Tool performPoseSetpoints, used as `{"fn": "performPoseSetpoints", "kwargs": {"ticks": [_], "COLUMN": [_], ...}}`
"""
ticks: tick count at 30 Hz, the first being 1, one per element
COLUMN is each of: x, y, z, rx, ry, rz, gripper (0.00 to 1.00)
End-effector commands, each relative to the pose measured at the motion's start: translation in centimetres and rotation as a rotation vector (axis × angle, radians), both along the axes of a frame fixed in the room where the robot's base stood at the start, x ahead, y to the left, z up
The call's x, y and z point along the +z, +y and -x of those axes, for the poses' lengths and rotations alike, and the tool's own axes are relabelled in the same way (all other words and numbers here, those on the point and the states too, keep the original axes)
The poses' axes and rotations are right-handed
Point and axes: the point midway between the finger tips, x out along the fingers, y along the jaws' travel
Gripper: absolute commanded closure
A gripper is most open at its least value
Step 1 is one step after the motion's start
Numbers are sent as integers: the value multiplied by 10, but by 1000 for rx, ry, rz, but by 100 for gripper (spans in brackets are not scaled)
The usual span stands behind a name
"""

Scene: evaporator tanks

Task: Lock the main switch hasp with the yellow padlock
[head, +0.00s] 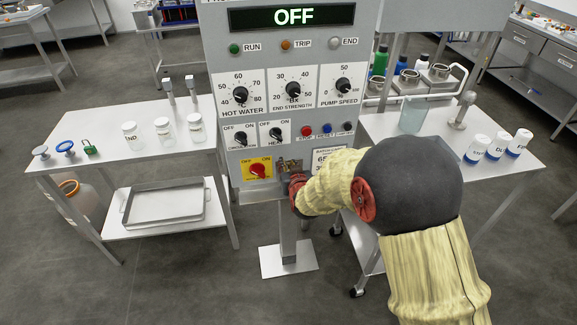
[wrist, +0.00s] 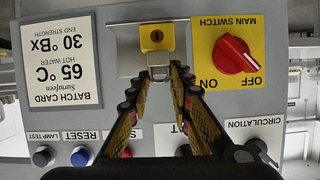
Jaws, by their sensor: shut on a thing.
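The yellow padlock (wrist: 152,38) shows in the wrist view with its keyhole face toward the camera, in front of a grey metal hasp plate (wrist: 126,66). My gripper (wrist: 162,72) is shut on the padlock, its fingertips meeting at the padlock's edge by a pale metal part. Whether the shackle passes through the hasp cannot be told. The red main switch knob (wrist: 233,54) on its yellow plate points to OFF, and the knob also shows in the head view (head: 258,171). In the head view my gripper (head: 291,172) is at the panel and mostly hides the padlock.
The control panel (head: 222,100) reads OFF. A batch card (wrist: 60,58) is beside the hasp; push buttons (wrist: 80,157) and knobs are close to my fingers. A green padlock (head: 90,148) and several jars are on the left table (head: 75,158). Bottles (head: 498,146) stand on the right table.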

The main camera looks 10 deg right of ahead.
Motion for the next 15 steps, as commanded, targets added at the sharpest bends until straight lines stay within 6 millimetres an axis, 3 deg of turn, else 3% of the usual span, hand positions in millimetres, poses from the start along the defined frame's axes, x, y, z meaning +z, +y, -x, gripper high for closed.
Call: {"fn": "performPoseSetpoints", "kwargs": {"ticks": [3, 4, 15], "x": [1, 1, 0], "y": [0, 0, 0], "z": [0, 0, 0], "rx": [0, 0, 0], "ry": [-1, -1, 0], "rz": [0, 0, 0], "gripper": [100, 78, 58]}}
